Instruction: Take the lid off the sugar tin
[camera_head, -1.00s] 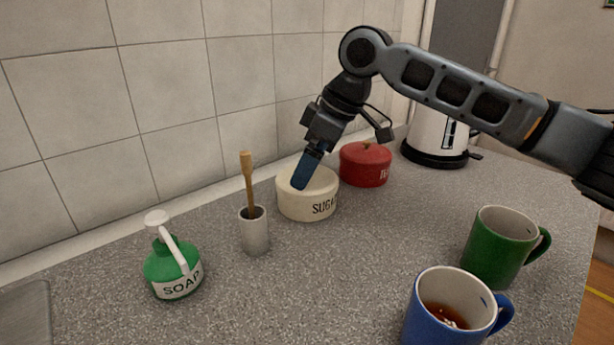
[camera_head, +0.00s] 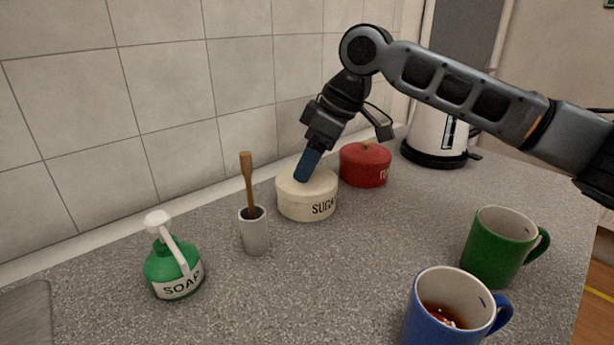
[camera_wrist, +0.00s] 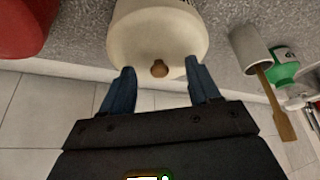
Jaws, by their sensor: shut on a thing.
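The cream sugar tin (camera_head: 300,208) stands on the counter in the head view, with its lettered side to the front. Its cream lid (camera_head: 326,182) sits on top, and I see no gap under it. My gripper (camera_head: 304,180) comes down on the lid from above, its blue fingers slightly tilted. In the wrist view the lid (camera_wrist: 150,30) lies ahead of my gripper (camera_wrist: 158,68), with its wooden knob (camera_wrist: 160,69) between the two fingertips. My gripper is shut on the lid, but the exact contact is unclear. The fingers hide the knob in the head view.
A red tin (camera_head: 365,168) stands close on the right, with a kettle (camera_head: 430,140) behind. A grey cup with a wooden tool (camera_head: 255,235) and a soap bottle (camera_head: 172,270) are on the left. Green (camera_head: 497,250) and blue (camera_head: 445,315) mugs stand front right. The front middle is clear.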

